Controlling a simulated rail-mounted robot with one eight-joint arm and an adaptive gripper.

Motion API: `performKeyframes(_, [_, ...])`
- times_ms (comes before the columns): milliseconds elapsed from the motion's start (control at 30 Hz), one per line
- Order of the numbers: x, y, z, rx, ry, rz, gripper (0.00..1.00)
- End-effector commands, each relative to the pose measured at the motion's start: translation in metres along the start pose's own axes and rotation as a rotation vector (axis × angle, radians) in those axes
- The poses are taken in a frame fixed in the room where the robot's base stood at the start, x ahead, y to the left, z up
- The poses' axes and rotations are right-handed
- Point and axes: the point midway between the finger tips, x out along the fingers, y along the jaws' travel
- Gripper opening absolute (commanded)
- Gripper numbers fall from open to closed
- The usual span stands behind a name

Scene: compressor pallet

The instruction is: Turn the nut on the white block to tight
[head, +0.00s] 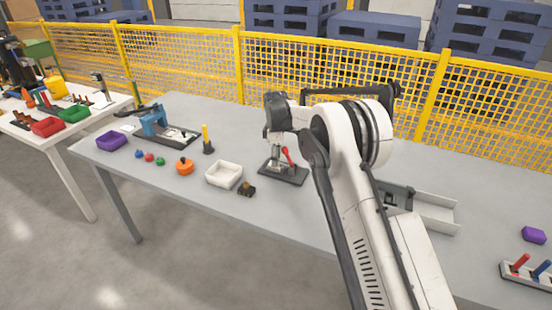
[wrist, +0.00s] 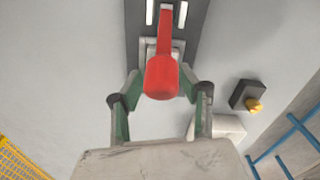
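A red handle (wrist: 162,72) rises toward the camera in the wrist view, over a pale block (wrist: 148,48) on a dark base plate (wrist: 190,45). In the head view the red handle (head: 287,155) stands on the dark plate (head: 283,176). My gripper (wrist: 160,75) has its green-and-dark fingers on either side of the red handle; I cannot tell whether they touch it. In the head view my gripper (head: 275,155) is above the plate, beside the handle. No nut can be made out; the handle and my gripper hide part of the block.
A white tray (head: 224,174) and a small dark block with a brass-coloured top (head: 246,190) stand left of the plate. An orange knob (head: 185,167), a yellow-handled tool (head: 207,140) and a blue device (head: 154,121) lie further left. A pale metal channel (head: 435,215) stands to the right.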

Motion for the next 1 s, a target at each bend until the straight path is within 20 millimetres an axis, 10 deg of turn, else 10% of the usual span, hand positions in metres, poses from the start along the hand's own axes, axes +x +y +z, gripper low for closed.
performKeyframes(367, [-0.0003, 0.0, -0.0001, 0.0, 0.0, 0.0, 0.0])
performKeyframes(1000, [0.001, -0.0001, -0.0005, 0.359, -0.009, -0.001, 0.0])
